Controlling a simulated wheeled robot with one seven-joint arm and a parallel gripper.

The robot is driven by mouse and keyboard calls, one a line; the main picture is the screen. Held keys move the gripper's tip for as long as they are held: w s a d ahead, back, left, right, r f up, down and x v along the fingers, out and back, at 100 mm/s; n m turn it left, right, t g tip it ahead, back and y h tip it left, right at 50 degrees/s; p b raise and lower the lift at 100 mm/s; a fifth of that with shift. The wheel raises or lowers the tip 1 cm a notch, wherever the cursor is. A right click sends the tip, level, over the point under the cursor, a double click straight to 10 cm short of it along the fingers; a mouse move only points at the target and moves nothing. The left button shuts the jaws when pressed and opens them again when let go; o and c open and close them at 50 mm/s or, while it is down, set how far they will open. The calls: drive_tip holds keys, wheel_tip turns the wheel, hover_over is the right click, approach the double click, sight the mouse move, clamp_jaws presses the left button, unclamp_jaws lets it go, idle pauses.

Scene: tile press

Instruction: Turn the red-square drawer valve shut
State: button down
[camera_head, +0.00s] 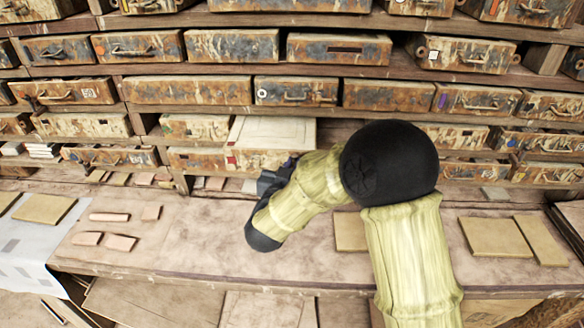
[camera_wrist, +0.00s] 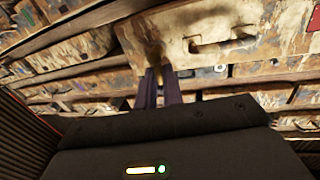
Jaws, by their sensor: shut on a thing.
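My gripper (camera_head: 287,168) is at the right part of this drawer's front, partly hidden by my own arm. In the wrist view, the dark fingers of my gripper (camera_wrist: 161,74) are close together at the lower left of a rusty drawer front (camera_wrist: 215,35) with a handle. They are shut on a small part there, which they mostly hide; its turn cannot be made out.
Rows of rusty drawers (camera_head: 160,91) fill the shelves behind. The workbench (camera_head: 180,240) below holds small pinkish tiles (camera_head: 120,242) at left and larger tan tiles (camera_head: 495,237) at right. The bench's middle left is mostly clear.

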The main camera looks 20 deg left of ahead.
drive_tip(key=d+m+y+b, duration=0.1)
drive_tip(key=m+b, duration=0.4)
drive_tip(key=b, duration=0.1)
drive_tip(key=d+f+m+g+y+b, duration=0.1)
drive_tip(key=m+b, duration=0.4)
drive_tip(key=b, duration=0.2)
drive_tip(key=f+m+g+y+b, duration=0.1)
drive_tip(key=m+b, duration=0.4)
drive_tip(key=b, duration=0.1)
drive_tip(key=shift+w+d+b, duration=0.35)
drive_tip(key=shift+w+d, duration=0.05)
drive_tip(key=shift+m, duration=0.3)
